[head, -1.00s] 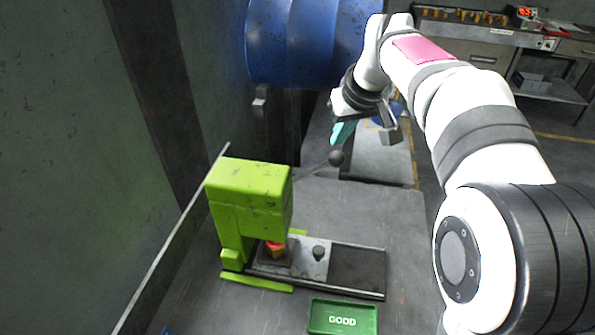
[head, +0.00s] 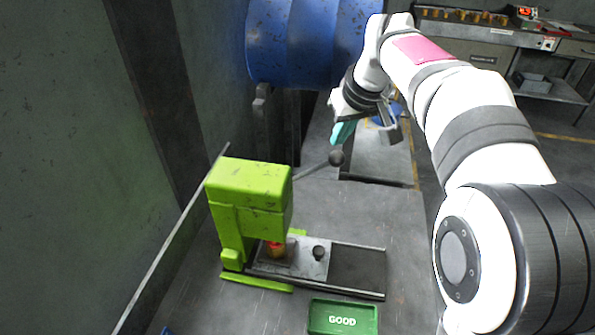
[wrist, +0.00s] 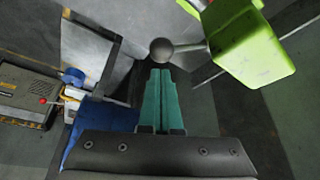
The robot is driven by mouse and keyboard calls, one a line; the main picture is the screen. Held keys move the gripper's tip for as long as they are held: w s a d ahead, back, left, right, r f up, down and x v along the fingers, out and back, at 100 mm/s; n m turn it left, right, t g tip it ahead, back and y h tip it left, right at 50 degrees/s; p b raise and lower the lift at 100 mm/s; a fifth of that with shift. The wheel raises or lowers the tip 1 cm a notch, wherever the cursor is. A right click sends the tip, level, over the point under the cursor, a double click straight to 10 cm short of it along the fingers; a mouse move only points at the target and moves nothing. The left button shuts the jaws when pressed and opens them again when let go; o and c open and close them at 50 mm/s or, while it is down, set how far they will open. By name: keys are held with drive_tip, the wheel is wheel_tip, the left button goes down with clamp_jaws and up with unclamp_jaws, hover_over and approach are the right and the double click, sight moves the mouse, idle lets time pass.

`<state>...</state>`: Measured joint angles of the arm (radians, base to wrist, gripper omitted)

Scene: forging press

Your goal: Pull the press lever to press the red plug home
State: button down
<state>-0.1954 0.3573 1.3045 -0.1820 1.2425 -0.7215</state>
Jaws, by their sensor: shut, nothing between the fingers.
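The green press (head: 250,195) stands on the grey bench, its head over the red plug (head: 276,249), which is partly hidden beneath it. The press lever (head: 318,168) sticks out to the right and slightly up from the press, ending in a dark ball knob (head: 336,157). My gripper (head: 342,132) has teal fingers, shut and empty, just above the knob in the head view. In the wrist view the shut fingers (wrist: 161,75) point at the knob (wrist: 161,50), with the press (wrist: 245,45) at upper right. I cannot tell whether the fingertips touch the knob.
A green tray marked GOOD (head: 343,317) lies at the front of the bench. A slide plate with a small dark knob (head: 318,253) is beside the plug. A large blue cylinder (head: 310,42) is behind the press. The bench right of the lever is clear.

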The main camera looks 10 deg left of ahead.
sight(342, 153)
idle(0.5)
drive_tip(key=shift+f, duration=0.85)
drive_tip(key=shift+d+f, duration=0.45)
drive_tip(key=shift+f, duration=0.35)
drive_tip(key=shift+d+f, duration=0.5)
drive_tip(key=shift+f, duration=0.25)
drive_tip(key=shift+d+f, duration=0.2)
drive_tip(key=shift+f, duration=0.3)
drive_tip(key=shift+d+f, duration=0.2)
drive_tip(key=shift+f, duration=0.3)
